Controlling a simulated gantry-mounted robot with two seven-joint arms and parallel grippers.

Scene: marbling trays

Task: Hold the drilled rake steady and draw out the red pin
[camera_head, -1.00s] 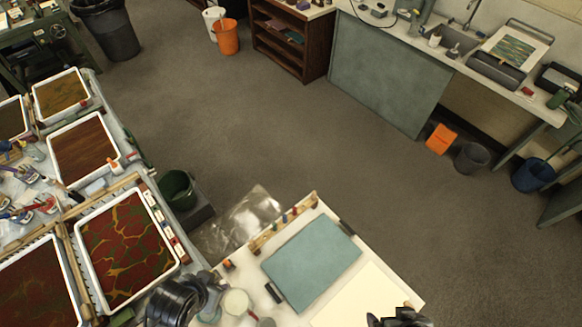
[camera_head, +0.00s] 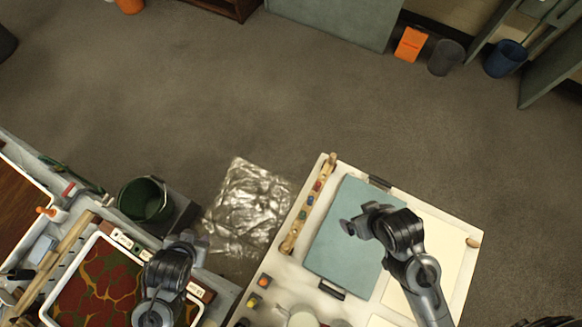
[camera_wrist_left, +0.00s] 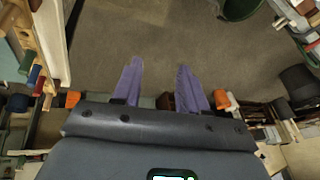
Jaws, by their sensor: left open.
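The drilled rake (camera_head: 328,168) is a pale wooden bar along the left edge of the white table, with several coloured pins in it. A red pin (camera_head: 317,186) stands near its far end. In the left wrist view the rake (camera_wrist_left: 27,38) is at the left edge, with a red pin (camera_wrist_left: 34,74) beside green and blue ones. My left gripper (camera_wrist_left: 161,82) is open and empty, pointing over the floor, apart from the rake. In the head view it (camera_head: 197,242) is left of the rake. My right gripper (camera_head: 350,227) hangs over the blue-green board; its finger gap is unclear.
The blue-green board (camera_head: 345,200) lies beside the rake on the white table (camera_head: 462,232). A dark green bucket (camera_head: 146,200) and a crumpled clear sheet (camera_head: 248,205) lie left of the table. A marbling tray (camera_head: 95,243) is at lower left. Floor beyond is open.

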